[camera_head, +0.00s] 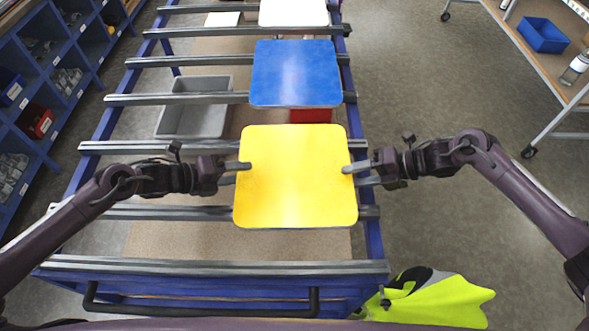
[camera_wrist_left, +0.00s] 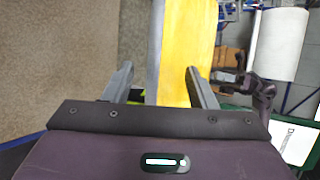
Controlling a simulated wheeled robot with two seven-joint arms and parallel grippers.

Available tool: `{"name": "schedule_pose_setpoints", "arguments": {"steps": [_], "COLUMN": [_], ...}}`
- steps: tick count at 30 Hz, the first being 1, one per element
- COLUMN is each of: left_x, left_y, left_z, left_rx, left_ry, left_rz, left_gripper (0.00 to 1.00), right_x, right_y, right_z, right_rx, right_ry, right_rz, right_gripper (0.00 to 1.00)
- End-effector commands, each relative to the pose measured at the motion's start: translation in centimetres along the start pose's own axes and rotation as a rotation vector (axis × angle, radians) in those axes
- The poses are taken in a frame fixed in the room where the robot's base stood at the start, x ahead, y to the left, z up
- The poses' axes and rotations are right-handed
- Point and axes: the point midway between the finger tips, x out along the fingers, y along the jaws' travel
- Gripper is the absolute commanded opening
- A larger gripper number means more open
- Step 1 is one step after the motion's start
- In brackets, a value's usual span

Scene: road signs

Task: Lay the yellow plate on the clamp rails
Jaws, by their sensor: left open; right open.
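The yellow plate (camera_head: 295,185) is flat, with rounded corners, and lies across the grey clamp rails (camera_head: 170,213) of the blue bench; whether it touches them everywhere cannot be told. My left gripper (camera_head: 236,172) is open at the plate's left edge, with one finger over the top face. My right gripper (camera_head: 357,174) is open at the right edge in the same way. In the left wrist view, the yellow plate (camera_wrist_left: 186,50) stands between the spread fingers of my left gripper (camera_wrist_left: 160,85), with a gap to the left finger.
A blue plate (camera_head: 293,75) and a white plate (camera_head: 292,12) lie on rails farther back. A grey bin (camera_head: 195,115) and a red object (camera_head: 311,116) sit below rail level. Blue shelving (camera_head: 50,60) stands left; a trolley with a blue box (camera_head: 543,36) stands right.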

Motion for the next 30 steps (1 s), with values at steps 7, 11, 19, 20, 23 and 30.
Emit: {"name": "schedule_pose_setpoints", "arguments": {"steps": [7,11,19,20,23,30], "left_x": [0.42,0.4,0.38,0.38,0.38,0.37], "left_y": [-0.03,-0.02,-0.02,-0.02,-0.02,-0.01], "left_z": [0.02,0.02,0.03,0.02,0.03,0.03], "left_rx": [0.001,0.001,0.001,0.001,0.001,0.001], "left_ry": [0.0,0.0,0.0,0.0,-0.001,-0.001], "left_rz": [0.0,0.0,0.0,0.0,0.0,0.001], "left_gripper": [0.52,0.49,0.14,0.1,0.0,0.0], "right_x": [0.38,0.37,0.36,0.35,0.35,0.35], "right_y": [-0.05,-0.05,-0.03,-0.03,-0.03,-0.03], "right_z": [0.01,0.01,0.01,0.01,0.02,0.02], "right_rx": [0.001,0.001,0.0,0.0,0.001,0.001], "right_ry": [-0.001,0.0,-0.001,-0.001,-0.001,-0.001], "right_rz": [-0.001,-0.001,-0.001,-0.001,-0.001,-0.001], "right_gripper": [0.47,0.45,0.09,0.05,0.0,0.0]}}
